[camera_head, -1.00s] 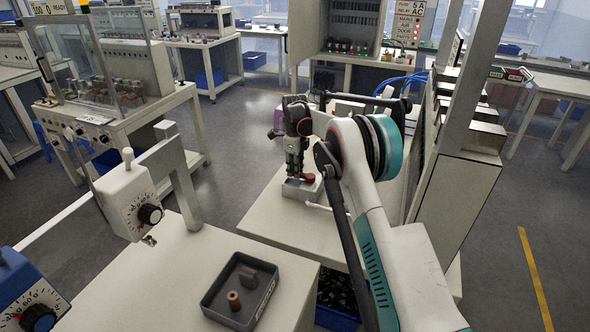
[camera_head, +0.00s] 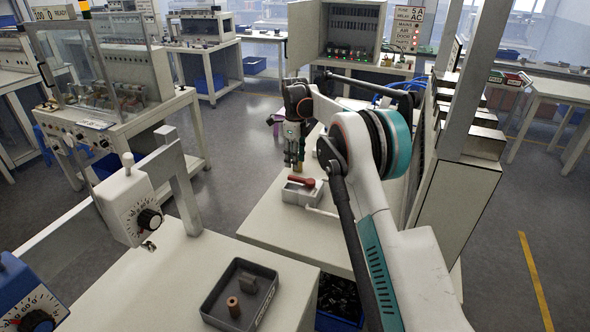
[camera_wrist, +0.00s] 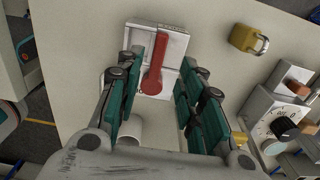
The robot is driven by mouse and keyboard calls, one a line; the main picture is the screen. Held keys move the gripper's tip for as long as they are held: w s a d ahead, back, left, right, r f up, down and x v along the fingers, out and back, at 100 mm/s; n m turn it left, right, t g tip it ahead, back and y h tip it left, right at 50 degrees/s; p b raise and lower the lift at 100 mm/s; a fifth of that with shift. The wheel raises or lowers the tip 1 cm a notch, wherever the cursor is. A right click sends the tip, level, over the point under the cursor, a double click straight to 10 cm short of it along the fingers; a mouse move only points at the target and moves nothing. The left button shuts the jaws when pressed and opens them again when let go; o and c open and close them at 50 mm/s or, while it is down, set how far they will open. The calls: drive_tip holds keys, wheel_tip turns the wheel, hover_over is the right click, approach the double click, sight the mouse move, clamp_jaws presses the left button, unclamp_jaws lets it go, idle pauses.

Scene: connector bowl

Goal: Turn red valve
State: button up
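The red valve handle (camera_head: 301,181) lies across the top of a pale grey block (camera_head: 297,194) on the bench. In the wrist view, the red handle (camera_wrist: 156,62) runs from its round hub upward and slightly right over the block (camera_wrist: 176,48). My gripper (camera_head: 293,163) hangs behind and above the block in the head view, apart from the handle. In the wrist view my gripper (camera_wrist: 160,88) has its teal fingers spread to both sides, with the handle visible in the gap and nothing held.
A white pipe (camera_wrist: 153,130) runs from the block. A yellow padlock-like item (camera_wrist: 248,40) and a dial box (camera_wrist: 277,122) stand to the right in the wrist view. A dark tray (camera_head: 240,294) sits on the near bench. A tall cabinet (camera_head: 455,195) stands right of my arm.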

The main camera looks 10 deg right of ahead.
drive_tip(key=shift+r, duration=2.45)
drive_tip(key=s+r+n+t, duration=0.2)
drive_tip(key=s+r+n, duration=0.4)
drive_tip(key=s+r, duration=0.45)
drive_tip(key=s+d+r+n+t+b, duration=0.1)
drive_tip(key=s+r+n, duration=0.25)
drive_tip(key=s, duration=0.35)
drive_tip(key=s+r+n+t, duration=0.1)
drive_tip(key=s+r+n, duration=0.25)
drive_tip(key=s, duration=0.35)
drive_tip(key=s+f+n+t, duration=0.1)
drive_tip(key=s+f+n, duration=0.2)
drive_tip(key=s, duration=0.5)
drive_tip(key=s+f+n+t, duration=0.1)
drive_tip(key=s+f+n, duration=0.3)
drive_tip(key=s, duration=0.5)
drive_tip(key=s+f+n+t, duration=0.1)
drive_tip(key=s+f+n, duration=0.3)
drive_tip(key=s, duration=0.4)
drive_tip(key=shift+s+d+f+n+b, duration=0.25)
drive_tip(key=shift+s+n+b, duration=0.15)
drive_tip(key=shift+n, duration=0.1)
